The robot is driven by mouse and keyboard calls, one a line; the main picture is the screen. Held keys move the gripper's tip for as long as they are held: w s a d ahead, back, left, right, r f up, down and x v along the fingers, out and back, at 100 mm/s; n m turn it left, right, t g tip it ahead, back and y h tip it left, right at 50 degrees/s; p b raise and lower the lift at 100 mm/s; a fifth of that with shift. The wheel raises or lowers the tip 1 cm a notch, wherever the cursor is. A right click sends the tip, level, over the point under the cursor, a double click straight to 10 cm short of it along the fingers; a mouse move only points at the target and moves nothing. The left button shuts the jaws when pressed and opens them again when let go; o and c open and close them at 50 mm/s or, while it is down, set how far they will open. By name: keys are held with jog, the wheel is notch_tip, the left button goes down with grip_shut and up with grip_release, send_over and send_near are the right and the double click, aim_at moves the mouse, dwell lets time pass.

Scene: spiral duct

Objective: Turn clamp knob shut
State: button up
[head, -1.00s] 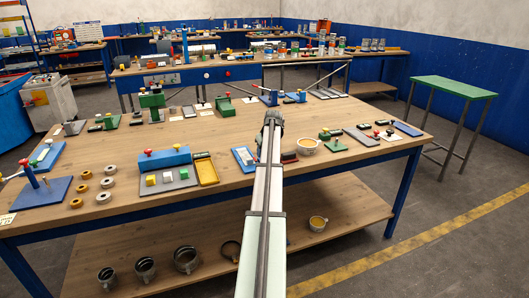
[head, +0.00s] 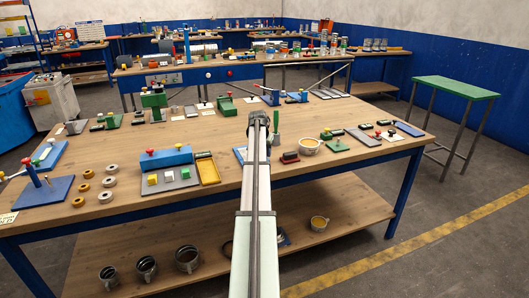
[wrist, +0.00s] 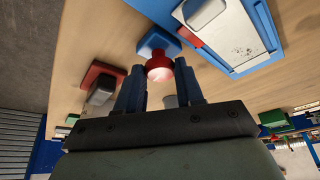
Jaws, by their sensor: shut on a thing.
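In the wrist view a round red knob (wrist: 159,69) sits against a small blue block (wrist: 155,41). My gripper (wrist: 159,65) has its two blue fingers on either side of the knob, at their tips, and is shut on it. Beside the blue block is a blue-edged plate (wrist: 266,22) with a pale grey piece and a red strip on it. In the head view my arm covers the fingers and the knob. Part of a blue plate (head: 239,154) shows just left of my arm there. The clamp's jaw gap cannot be made out.
A red block with a grey top (wrist: 98,87) lies close to my fingers in the wrist view.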

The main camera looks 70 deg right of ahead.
jog(key=shift+m, duration=0.5)
jog(key=o, duration=1)
jog(key=shift+o, duration=0.2)
jog(key=shift+r, duration=0.1)
jog(key=v, duration=1.3)
jog(key=shift+w+r, duration=0.25)
jog(key=shift+r, duration=0.05)
jog(key=shift+a, duration=0.1)
